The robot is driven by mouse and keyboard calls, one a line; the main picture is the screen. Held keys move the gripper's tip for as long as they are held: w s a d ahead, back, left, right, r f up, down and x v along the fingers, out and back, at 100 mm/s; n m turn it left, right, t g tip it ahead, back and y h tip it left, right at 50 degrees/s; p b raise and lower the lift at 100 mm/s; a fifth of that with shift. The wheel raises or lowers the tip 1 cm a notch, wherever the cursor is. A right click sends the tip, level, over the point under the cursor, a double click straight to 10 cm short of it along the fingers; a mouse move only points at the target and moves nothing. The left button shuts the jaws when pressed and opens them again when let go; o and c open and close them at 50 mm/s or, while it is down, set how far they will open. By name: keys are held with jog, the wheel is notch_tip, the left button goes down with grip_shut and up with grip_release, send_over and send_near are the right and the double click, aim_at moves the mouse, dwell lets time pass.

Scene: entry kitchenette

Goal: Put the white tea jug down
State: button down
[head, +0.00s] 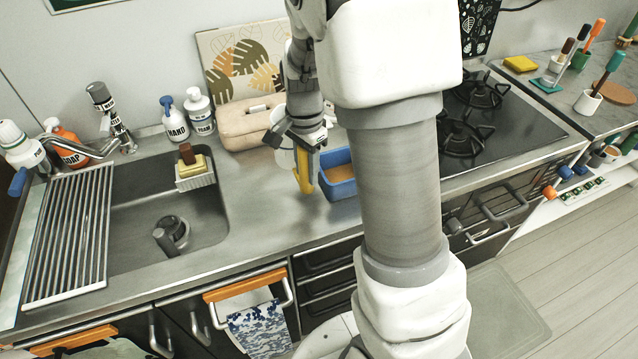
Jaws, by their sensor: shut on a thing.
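My gripper (303,145) hangs over the counter between the sink and the stove, pointing down. It is shut on the white tea jug (283,150), of which only a pale part shows at the left of the fingers. The gripper and arm hide most of the jug. A yellow upright piece (303,172) shows just below the fingers; I cannot tell whether it is part of the jug. I cannot tell whether the jug's base touches the counter.
A blue tub (341,178) stands close right of the gripper. A beige case (249,123) and a leaf-pattern board (238,58) are behind. The sink (170,225) lies left, the stove (515,120) right. Counter (255,205) in front of the case is bare.

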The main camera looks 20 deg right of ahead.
aim_at(307, 192)
notch_tip(307, 192, down, 8)
jog(key=shift+r+b, duration=0.15)
jog(key=shift+b, duration=0.25)
jog(key=c, duration=0.5)
grip_release()
